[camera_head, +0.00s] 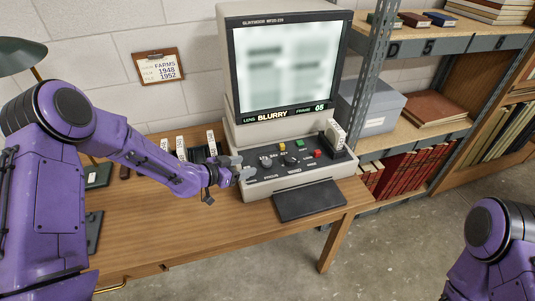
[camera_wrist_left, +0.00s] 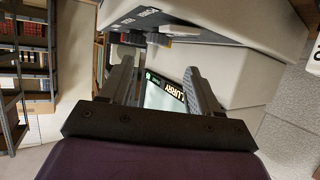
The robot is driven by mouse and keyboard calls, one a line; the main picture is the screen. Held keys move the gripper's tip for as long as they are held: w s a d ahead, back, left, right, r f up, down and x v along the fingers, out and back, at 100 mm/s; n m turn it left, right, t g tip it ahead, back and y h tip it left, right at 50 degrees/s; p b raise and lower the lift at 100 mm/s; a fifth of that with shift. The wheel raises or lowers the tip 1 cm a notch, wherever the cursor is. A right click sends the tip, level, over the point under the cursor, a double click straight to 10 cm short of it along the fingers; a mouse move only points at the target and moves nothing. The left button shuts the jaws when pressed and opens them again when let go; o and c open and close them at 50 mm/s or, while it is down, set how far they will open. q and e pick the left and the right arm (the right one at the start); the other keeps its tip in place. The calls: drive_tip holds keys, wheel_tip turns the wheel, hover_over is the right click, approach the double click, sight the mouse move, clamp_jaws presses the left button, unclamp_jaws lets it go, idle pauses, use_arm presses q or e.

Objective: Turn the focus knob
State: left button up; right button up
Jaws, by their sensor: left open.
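The microfilm reader (camera_head: 228,60) stands on the wooden desk; its lit screen (camera_head: 288,65) shows a blurred picture and the word BLURRY. The focus knob (camera_head: 266,161) appears to be the round knob at the left of its sloped control panel, near my gripper. My left gripper (camera_head: 243,168) is open at the panel's left edge, just left of this knob; I cannot tell whether it touches. In the left wrist view the two fingers (camera_wrist_left: 160,80) are apart, with part of the reader (camera_wrist_left: 225,70) beyond them.
More knobs and coloured buttons (camera_head: 300,143) sit right of the focus knob. Upright labelled boxes (camera_head: 184,150) stand on the desk (camera_head: 150,230) behind my left forearm. A dark flat tray (camera_head: 310,200) juts out in front of the reader. Metal shelves (camera_head: 440,135) stand at the right.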

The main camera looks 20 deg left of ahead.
sight(266, 161)
use_arm(q)
drive_tip(key=x, duration=0.2)
drive_tip(key=p+x, duration=0.1)
drive_tip(key=x, duration=0.1)
drive_tip(key=shift+s+d+r, duration=0.1)
drive_tip(key=shift+d+r, duration=0.1)
drive_tip(key=shift+d, duration=0.2)
drive_tip(key=x, duration=0.5)
drive_tip(key=shift+w+a+f+p, duration=0.15)
drive_tip(key=shift+w+f+p, duration=0.05)
drive_tip(key=shift+p, duration=0.1)
drive_tip(key=shift+s+r, duration=0.1)
use_arm(e)
drive_tip(key=shift+s+r, duration=0.2)
drive_tip(key=shift+r, duration=0.3)
drive_tip(key=shift+s+r, duration=0.2)
drive_tip(key=shift+r, duration=0.25)
use_arm(q)
drive_tip(key=c, duration=1)
